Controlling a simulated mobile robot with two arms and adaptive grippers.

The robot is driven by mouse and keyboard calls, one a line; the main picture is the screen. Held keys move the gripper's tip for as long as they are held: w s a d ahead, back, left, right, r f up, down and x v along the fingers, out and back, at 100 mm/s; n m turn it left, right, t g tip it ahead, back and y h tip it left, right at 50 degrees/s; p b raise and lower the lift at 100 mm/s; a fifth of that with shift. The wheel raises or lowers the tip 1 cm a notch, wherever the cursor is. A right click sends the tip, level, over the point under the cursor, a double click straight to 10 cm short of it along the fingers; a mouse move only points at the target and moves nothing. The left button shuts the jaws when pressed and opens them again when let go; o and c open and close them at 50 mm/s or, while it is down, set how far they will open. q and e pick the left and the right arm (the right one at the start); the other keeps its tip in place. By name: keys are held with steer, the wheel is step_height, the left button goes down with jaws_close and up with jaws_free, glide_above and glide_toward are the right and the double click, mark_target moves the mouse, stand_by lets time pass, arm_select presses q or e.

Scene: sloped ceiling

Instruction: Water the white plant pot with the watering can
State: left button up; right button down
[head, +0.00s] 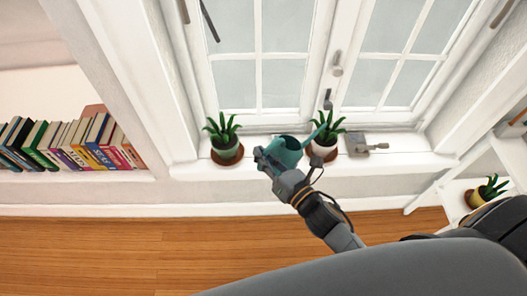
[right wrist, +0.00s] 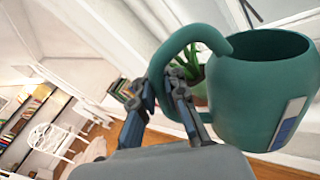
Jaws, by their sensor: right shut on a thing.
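The teal watering can (head: 287,152) is at the windowsill, between two potted plants, in the head view. My right gripper (head: 268,163) is shut on its handle, which shows between the fingers (right wrist: 163,92) in the right wrist view; the can body (right wrist: 255,95) is beside them. The can looks roughly upright, its spout toward the right plant. The white plant pot (head: 322,150) stands on a brown saucer just right of the can, with a green plant. I cannot tell whether the spout is over it, or whether water flows. My left gripper is not in view.
Another potted plant (head: 228,153) stands left of the can on the sill. A grey metal object (head: 362,146) lies right of the white pot. Window panes rise close behind. Books (head: 75,143) fill a shelf at left; a yellow pot (head: 474,199) sits on a right shelf.

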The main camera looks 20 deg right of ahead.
mark_target(263, 170)
steer(key=shift+s+a+f+n+b, duration=0.1)
steer(key=shift+a+f+n+b, duration=0.2)
steer(key=shift+f, duration=0.25)
steer(key=shift+s+a+f+n+b, duration=0.15)
steer(key=shift+f+n+b, duration=0.15)
steer(key=shift+f, duration=0.5)
steer(key=shift+w+f+n+b, duration=0.1)
steer(key=shift+f+n+b, duration=0.35)
steer(key=shift+n+b, duration=0.45)
steer(key=shift+d+f+n+b, duration=0.1)
steer(key=shift+f+n+b, duration=0.4)
steer(key=shift+n+b, duration=0.45)
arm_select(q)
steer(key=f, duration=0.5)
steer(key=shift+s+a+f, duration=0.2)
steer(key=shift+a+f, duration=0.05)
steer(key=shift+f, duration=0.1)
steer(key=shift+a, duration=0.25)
arm_select(e)
steer(key=shift+r, duration=0.1)
